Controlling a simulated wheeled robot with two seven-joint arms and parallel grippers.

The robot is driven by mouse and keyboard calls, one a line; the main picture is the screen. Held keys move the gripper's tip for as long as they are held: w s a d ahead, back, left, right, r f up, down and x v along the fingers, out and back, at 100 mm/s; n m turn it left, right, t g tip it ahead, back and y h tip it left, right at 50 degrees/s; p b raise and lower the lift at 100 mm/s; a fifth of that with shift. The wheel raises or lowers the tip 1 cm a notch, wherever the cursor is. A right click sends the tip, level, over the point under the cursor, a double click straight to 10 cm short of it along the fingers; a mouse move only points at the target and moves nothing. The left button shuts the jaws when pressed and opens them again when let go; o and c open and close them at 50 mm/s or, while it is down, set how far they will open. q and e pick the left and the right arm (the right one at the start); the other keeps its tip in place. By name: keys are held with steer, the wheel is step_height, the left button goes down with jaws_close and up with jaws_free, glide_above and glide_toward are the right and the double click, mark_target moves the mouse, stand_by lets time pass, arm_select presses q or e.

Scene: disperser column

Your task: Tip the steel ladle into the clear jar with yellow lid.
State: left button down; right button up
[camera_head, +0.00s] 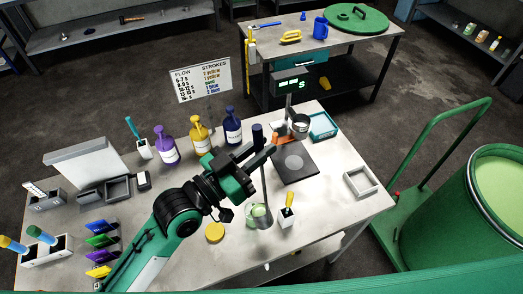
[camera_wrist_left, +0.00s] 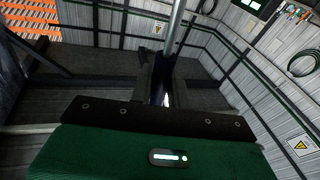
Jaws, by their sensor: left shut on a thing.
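My left gripper (camera_head: 264,154) is shut on the steel ladle, gripping its dark blue handle (camera_head: 257,134) above the table. The ladle's thin steel shaft (camera_head: 264,184) runs down, nearly upright, to the clear jar (camera_head: 250,211), which has pale green contents. The ladle's lower end overlaps the jar in the head view; I cannot tell how deep it sits. The yellow lid (camera_head: 215,232) lies flat on the table left of the jar. In the left wrist view, the fingers (camera_wrist_left: 163,88) close on the handle, and the shaft (camera_wrist_left: 175,28) extends up the picture. My right gripper is out of view.
A small pot with a yellow-handled tool (camera_head: 287,217) stands close right of the jar. Behind are a dark plate (camera_head: 295,163) with a stand, and purple, yellow and blue pump bottles (camera_head: 199,135). A white tray (camera_head: 361,181) sits at right. Coloured scoops (camera_head: 101,240) are at left.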

arm_select(q)
steer(key=w+a+f+n+b, duration=0.4)
steer(key=w+a+n, duration=0.1)
steer(key=w, duration=0.4)
steer(key=w+a+f+n+y+b, duration=0.1)
steer(key=w+a+f+n+b, duration=0.2)
steer(key=w+a, duration=0.4)
steer(key=shift+w+a+f+n+t+b, duration=0.2)
steer(key=shift+w+f+n+t+b, duration=0.2)
steer(key=shift+w+n, duration=0.65)
stand_by(5.3)
